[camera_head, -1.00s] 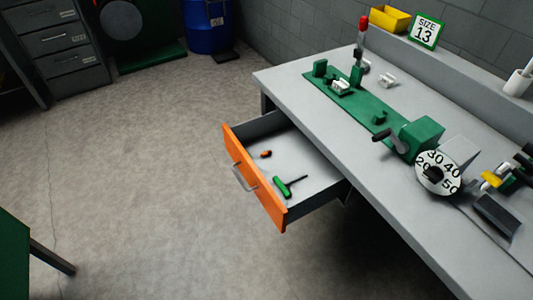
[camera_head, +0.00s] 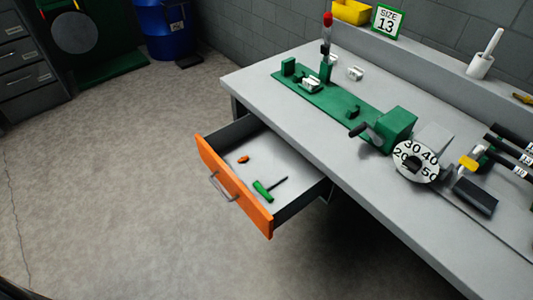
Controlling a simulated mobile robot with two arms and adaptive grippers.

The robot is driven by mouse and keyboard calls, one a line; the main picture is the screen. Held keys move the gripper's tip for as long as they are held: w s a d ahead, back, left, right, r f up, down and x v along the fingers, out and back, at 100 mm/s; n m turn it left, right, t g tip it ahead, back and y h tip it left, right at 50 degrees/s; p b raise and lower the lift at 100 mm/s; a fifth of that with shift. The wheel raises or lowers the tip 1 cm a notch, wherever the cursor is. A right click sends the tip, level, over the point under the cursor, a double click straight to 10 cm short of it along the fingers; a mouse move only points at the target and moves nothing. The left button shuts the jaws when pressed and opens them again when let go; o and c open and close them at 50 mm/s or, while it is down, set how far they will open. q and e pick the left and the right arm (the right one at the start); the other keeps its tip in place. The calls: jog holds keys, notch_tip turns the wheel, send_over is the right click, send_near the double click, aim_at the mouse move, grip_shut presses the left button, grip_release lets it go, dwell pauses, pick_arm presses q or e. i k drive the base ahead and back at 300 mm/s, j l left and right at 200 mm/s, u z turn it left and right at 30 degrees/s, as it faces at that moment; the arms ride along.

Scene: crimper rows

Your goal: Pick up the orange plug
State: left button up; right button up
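The drawer has an orange front and a grey metal handle. A green-handled tool (camera_head: 263,191) with a dark shaft lies in the same drawer, nearer the front right and apart from the plug. Neither of my grippers shows in the head view.
The grey workbench (camera_head: 262,80) bears a green fixture (camera_head: 325,97) with a red-topped lever, a numbered dial (camera_head: 415,161) and several black-handled tools at right. A "SIZE 13" sign (camera_head: 388,21) stands behind. The floor left of the drawer is clear.

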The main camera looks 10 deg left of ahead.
aim_at(242, 159)
jog(key=i+j+z, duration=0.25)
jog(key=j, duration=0.3)
jog(key=j+z, duration=0.2)
jog(key=j, duration=0.4)
jog(key=j+z, duration=0.25)
jog(key=j, duration=0.35)
